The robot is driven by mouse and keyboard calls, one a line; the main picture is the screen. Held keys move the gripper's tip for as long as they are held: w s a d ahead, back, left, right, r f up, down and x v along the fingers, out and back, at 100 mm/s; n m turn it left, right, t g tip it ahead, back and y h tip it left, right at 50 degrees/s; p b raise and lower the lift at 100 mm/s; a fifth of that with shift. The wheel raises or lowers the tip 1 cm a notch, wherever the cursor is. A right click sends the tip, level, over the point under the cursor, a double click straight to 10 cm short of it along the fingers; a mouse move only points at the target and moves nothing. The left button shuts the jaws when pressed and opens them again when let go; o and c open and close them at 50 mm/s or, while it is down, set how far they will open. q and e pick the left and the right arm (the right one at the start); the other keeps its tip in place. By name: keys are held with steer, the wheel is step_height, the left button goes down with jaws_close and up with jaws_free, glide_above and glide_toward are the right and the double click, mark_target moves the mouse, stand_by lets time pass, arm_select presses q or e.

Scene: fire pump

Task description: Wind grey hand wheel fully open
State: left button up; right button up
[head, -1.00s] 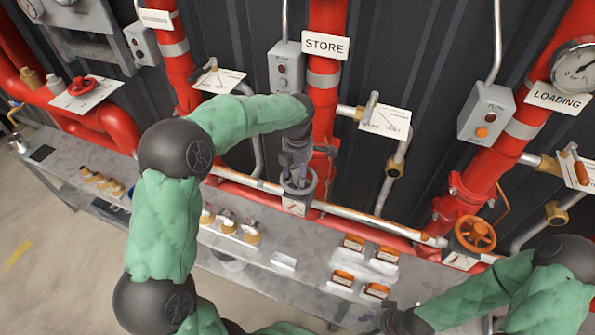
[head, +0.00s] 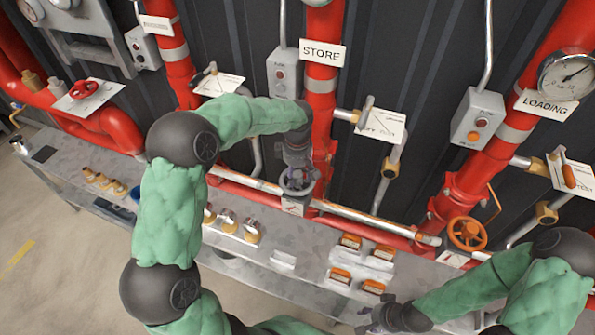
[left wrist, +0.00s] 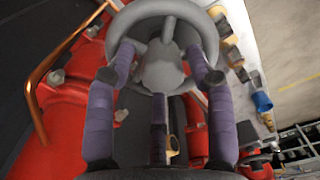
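The grey hand wheel (head: 297,187) sits on the red pipework below the STORE sign, mostly covered by my left gripper (head: 299,170) in the head view. In the left wrist view the round grey rim (left wrist: 165,8) and central hub (left wrist: 162,68) fill the upper middle. My left gripper (left wrist: 160,60) has its purple fingers spread wide, one on each side of the hub, with their tips at the rim; firm contact cannot be told. A third finger stands in the middle below the hub. My right gripper (head: 375,318) is low in the head view, over the bench front, its fingers unclear.
A metal bench (head: 275,290) below the pipes holds brass fittings (head: 228,220) and several orange-topped boxes (head: 351,241). An orange hand wheel (head: 467,234) is at the right and a red one (head: 83,90) at the left. Open floor lies at lower left.

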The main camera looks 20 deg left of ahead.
arm_select(q)
steer(key=m+p, duration=0.1)
steer(key=m, duration=0.4)
steer(key=shift+m+p, duration=0.55)
steer(key=shift+m, duration=0.35)
steer(key=m+p, duration=0.1)
steer(key=m, duration=0.3)
steer(key=shift+d+r+m+p, duration=0.1)
steer(key=shift+m+p, duration=0.2)
steer(key=shift+p, duration=0.05)
steer(key=shift+m, duration=0.8)
steer(key=shift+s, duration=0.1)
jaws_close()
